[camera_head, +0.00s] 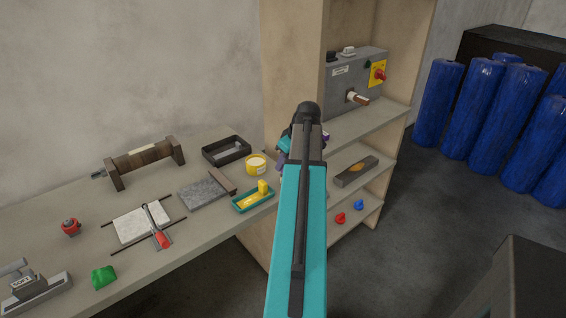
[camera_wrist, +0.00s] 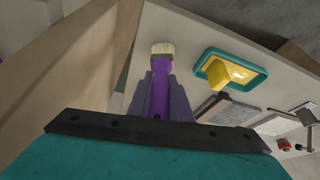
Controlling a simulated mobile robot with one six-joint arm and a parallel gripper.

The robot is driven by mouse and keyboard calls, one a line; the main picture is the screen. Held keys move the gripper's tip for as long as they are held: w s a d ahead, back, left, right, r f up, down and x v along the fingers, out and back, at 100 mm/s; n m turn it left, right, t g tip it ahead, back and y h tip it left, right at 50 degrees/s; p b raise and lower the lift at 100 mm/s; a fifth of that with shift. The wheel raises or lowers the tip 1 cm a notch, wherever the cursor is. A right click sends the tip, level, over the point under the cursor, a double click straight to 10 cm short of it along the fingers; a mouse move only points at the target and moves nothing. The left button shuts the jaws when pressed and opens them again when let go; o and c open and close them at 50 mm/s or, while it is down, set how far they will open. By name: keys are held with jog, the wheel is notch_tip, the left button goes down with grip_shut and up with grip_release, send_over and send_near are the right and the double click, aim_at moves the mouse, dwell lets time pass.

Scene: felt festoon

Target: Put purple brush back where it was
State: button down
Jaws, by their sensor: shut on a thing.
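The purple brush (camera_wrist: 162,68) shows in the wrist view with its pale bristles pointing away from me. My gripper (camera_wrist: 160,92) is shut on its handle, with a dark finger on each side. In the head view my gripper (camera_head: 283,158) is at the right end of the workbench, in front of the shelf unit, and my arm hides most of it. A small bit of purple shows beside the arm there; I cannot tell whether it is the brush. In the wrist view the brush is left of the teal tray (camera_wrist: 207,56) and apart from it.
The workbench (camera_head: 200,228) holds the teal tray (camera_head: 239,206) with a yellow block, a yellow tin (camera_head: 256,165), a black open tray (camera_head: 212,152) and a grey slab (camera_head: 203,194). The wooden shelf unit (camera_head: 292,70) stands close to my gripper. Blue rolls (camera_head: 482,105) stand at right.

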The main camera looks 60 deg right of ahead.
jog(key=shift+f, duration=0.1)
jog(key=c, duration=1.6)
grip_release()
jog(key=shift+r, duration=0.2)
jog(key=shift+b+v, duration=0.9)
jog(key=shift+v, duration=5.05)
